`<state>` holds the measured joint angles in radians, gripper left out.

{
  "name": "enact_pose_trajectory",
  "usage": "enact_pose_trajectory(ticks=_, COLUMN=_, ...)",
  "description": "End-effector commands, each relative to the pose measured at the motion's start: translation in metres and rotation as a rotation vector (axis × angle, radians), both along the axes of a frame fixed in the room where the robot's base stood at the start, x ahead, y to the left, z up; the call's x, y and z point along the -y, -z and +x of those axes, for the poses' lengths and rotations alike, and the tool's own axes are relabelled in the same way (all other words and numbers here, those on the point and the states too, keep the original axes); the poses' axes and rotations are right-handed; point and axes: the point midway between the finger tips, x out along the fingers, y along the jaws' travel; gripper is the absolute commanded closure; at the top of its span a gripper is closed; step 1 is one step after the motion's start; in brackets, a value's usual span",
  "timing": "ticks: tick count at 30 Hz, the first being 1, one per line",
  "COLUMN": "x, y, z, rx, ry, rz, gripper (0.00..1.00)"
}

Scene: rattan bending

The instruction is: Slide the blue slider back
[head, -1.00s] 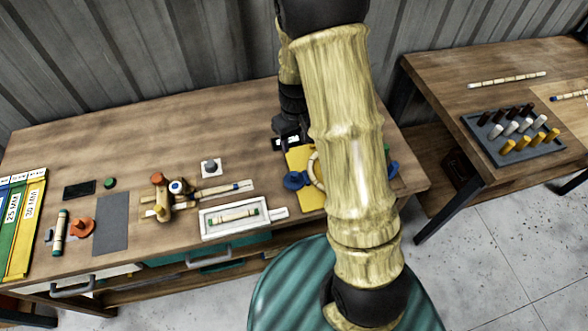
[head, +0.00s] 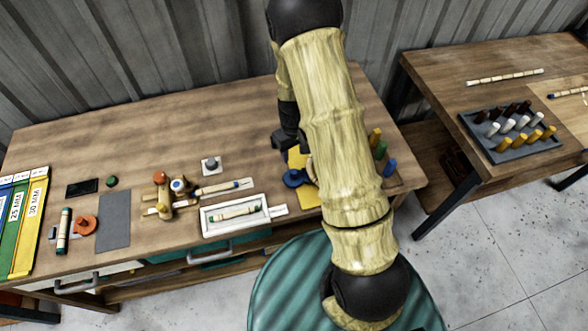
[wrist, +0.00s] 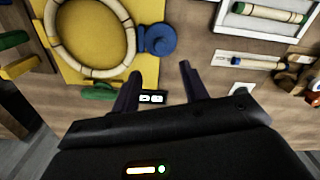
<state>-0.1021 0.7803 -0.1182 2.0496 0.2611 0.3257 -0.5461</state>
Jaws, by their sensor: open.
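The blue slider (head: 294,178) is at the left edge of the yellow board (head: 309,198), partly hidden by my arm in the head view. In the wrist view the blue slider (wrist: 157,40) is a round knob with a block at the right side of the pale rattan ring (wrist: 47,20), close against it. A green slider (wrist: 98,91) is at the ring's lower side. My gripper (wrist: 161,70) is open and empty, its fingertips just short of the blue slider in that view. In the head view my gripper (head: 284,141) is above the table behind the board.
A white tray (head: 235,226) with a rattan piece lies left of the board. A wooden jig (head: 165,197) and a grey knob block (head: 211,165) stand farther left. Coloured pegs (head: 382,150) stand to the right behind my arm. The table's back left is clear.

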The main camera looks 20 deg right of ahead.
Motion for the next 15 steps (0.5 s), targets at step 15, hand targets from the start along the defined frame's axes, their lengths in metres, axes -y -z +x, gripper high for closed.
enact_pose_trajectory(ticks=15, x=0.001, y=0.068, z=-0.001, rx=-0.003, ry=0.002, rz=0.001, gripper=0.56)
